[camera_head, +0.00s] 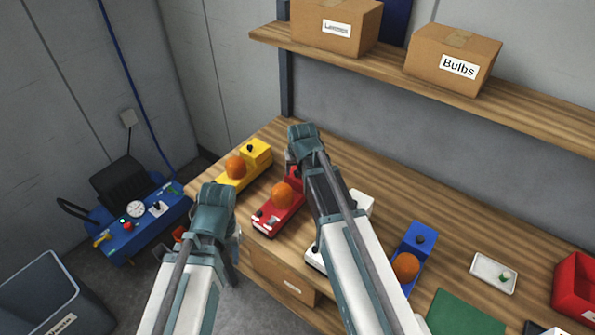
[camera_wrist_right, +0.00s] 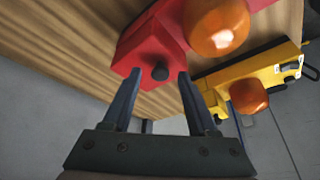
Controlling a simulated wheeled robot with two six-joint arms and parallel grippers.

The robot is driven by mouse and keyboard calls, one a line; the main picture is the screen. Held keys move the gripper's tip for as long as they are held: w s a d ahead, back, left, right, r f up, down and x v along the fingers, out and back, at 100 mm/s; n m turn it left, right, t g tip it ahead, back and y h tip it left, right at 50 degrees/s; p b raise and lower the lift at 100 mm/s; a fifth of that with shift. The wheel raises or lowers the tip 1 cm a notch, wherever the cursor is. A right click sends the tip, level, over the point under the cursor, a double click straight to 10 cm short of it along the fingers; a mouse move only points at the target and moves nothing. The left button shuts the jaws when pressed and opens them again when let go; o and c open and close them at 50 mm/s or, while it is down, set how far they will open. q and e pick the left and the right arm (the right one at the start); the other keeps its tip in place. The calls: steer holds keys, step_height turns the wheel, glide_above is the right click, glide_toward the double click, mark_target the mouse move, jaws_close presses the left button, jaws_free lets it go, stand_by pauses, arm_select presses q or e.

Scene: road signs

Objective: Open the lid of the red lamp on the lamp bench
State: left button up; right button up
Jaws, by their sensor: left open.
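The red lamp (camera_head: 270,217) stands on the wooden lamp bench (camera_head: 370,236), with an orange dome (camera_head: 281,195) on top. Its rear box is partly hidden behind my right gripper (camera_head: 293,163) in the head view. In the right wrist view, the red lid (camera_wrist_right: 150,50) carries a black knob (camera_wrist_right: 160,73) and looks closed. The right gripper's fingers (camera_wrist_right: 157,76) are apart, one on each side of the knob, with gaps visible. My left gripper (camera_head: 209,240) is open near the bench's front left edge, away from the red lamp; its fingertips are mostly hidden.
A yellow lamp (camera_head: 257,154) stands left of the red one and a blue lamp (camera_head: 416,243) to the right. A white lamp (camera_head: 360,203) is partly behind my right arm. A shelf (camera_head: 420,70) with boxes runs above. A blue machine (camera_head: 150,222) stands left.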

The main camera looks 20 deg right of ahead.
jaws_close()
stand_by(1.3)
